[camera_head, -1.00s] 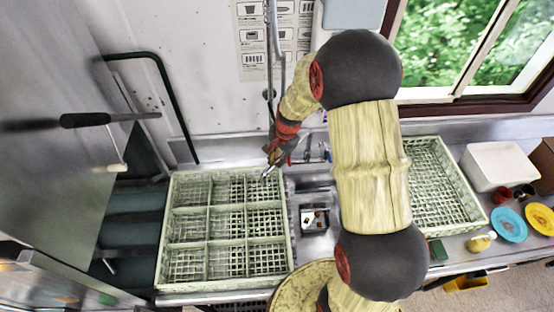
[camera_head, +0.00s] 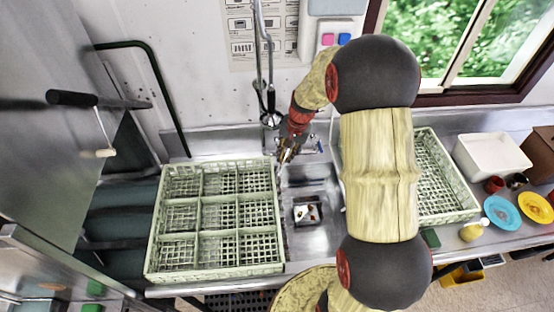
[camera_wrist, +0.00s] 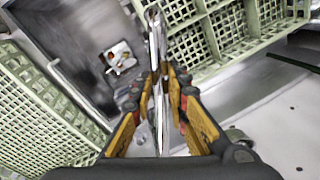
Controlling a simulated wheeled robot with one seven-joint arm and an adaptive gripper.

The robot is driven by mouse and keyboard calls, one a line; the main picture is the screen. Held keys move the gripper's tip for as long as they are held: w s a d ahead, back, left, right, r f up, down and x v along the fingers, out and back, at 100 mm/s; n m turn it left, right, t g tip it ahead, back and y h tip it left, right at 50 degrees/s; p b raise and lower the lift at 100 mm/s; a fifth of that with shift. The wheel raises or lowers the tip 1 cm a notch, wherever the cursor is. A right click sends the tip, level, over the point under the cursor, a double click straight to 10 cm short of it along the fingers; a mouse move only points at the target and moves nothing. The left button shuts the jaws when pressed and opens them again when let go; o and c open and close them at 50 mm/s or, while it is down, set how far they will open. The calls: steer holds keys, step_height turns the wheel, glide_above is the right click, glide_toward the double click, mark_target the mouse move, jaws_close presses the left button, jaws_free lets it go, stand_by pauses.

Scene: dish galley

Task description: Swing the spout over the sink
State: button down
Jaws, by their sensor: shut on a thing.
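The spout (camera_wrist: 157,100) is a thin, shiny metal tube running up the middle of the wrist view. My gripper (camera_wrist: 160,73) is shut on it, with one yellow-and-black finger along each side. The spout's far end lies near the border between the sink and the dish rack. The sink (camera_wrist: 70,35) is a steel basin at the upper left there, with a small square tray in it. In the head view my gripper (camera_head: 286,157) is at the back left of the sink (camera_head: 325,238); the spout is mostly hidden there.
A compartmented pale green dish rack (camera_head: 213,269) stands left of the sink, and another rack (camera_head: 462,212) stands to the right, partly behind my arm. A spray hose (camera_head: 269,100) hangs at the wall behind. A white bin (camera_head: 490,158) and plates (camera_head: 506,213) are farther right.

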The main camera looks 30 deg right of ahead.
steer(key=s+d+n+b, duration=0.3)
steer(key=s+d+n, duration=0.2)
steer(key=d, duration=0.3)
steer(key=shift+s+g+y, duration=0.15)
steer(key=shift+g+y, duration=0.15)
steer(key=shift+g, duration=0.1)
steer(key=shift+d, duration=0.1)
steer(key=c, duration=1.8)
jaws_free()
steer(key=shift+d, duration=0.15)
steer(key=shift+o, duration=0.4)
steer(key=shift+r, duration=0.15)
step_height(320, 180, up, 12)
steer(key=s+d, duration=0.1)
steer(key=d, duration=0.1)
steer(key=shift+f, duration=0.25)
